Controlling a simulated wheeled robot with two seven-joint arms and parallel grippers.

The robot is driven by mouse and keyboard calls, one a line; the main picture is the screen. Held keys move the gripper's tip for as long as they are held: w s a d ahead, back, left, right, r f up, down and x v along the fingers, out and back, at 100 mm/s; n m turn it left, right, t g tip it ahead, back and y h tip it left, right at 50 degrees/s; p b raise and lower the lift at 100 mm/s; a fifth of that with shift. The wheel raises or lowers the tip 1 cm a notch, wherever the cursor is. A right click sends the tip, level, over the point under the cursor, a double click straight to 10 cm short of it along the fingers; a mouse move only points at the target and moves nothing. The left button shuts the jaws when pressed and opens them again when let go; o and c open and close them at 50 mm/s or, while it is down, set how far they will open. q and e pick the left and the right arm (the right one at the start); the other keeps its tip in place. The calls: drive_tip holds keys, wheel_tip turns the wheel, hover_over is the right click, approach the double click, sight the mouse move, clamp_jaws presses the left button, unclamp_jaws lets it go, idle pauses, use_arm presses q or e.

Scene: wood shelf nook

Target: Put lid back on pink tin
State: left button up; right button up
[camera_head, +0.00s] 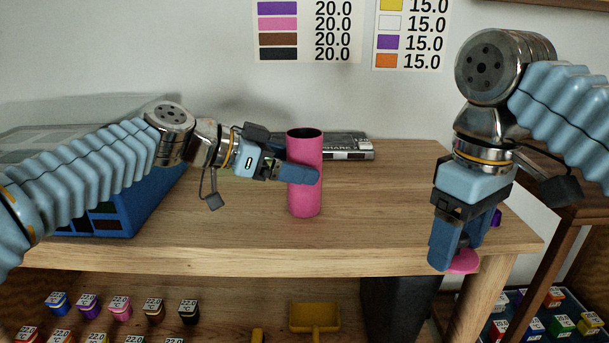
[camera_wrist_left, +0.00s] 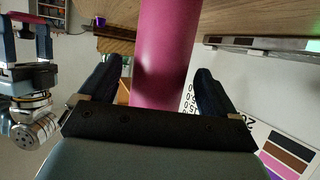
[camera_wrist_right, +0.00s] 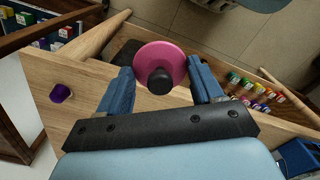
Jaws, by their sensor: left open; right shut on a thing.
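The pink tin (camera_head: 304,195) stands upright and open-topped on the wooden table; its dark inside shows at the top. My left gripper (camera_head: 297,173) is open, with its fingers on either side of the tin. In the left wrist view the tin (camera_wrist_left: 164,60) runs between the fingers, with a gap on each side. My right gripper (camera_head: 457,255) is shut on the pink lid (camera_head: 463,262), held near the table's front right, apart from the tin. In the right wrist view the round lid (camera_wrist_right: 176,55) with its dark knob (camera_wrist_right: 160,81) shows between the fingers.
The wooden table (camera_head: 240,220) is clear around the tin. A blue crate (camera_head: 150,205) stands left, under my left arm. A flat grey device (camera_head: 352,154) lies behind the tin. A small purple item (camera_wrist_right: 60,93) sits near the right edge. Small coloured containers (camera_head: 120,308) fill the shelf below.

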sight(290, 144)
use_arm(q)
drive_tip(key=shift+x, duration=1.35)
drive_tip(key=shift+c, duration=0.3)
drive_tip(key=c, duration=1)
drive_tip(key=shift+r, duration=0.15)
drive_tip(key=shift+c, duration=0.2)
drive_tip(key=shift+r, duration=0.55)
drive_tip(key=shift+r+p, duration=0.5)
drive_tip(key=shift+r, duration=0.45)
drive_tip(key=s+r, duration=0.9)
drive_tip(key=s, duration=0.5)
drive_tip(key=shift+a+r, duration=0.35)
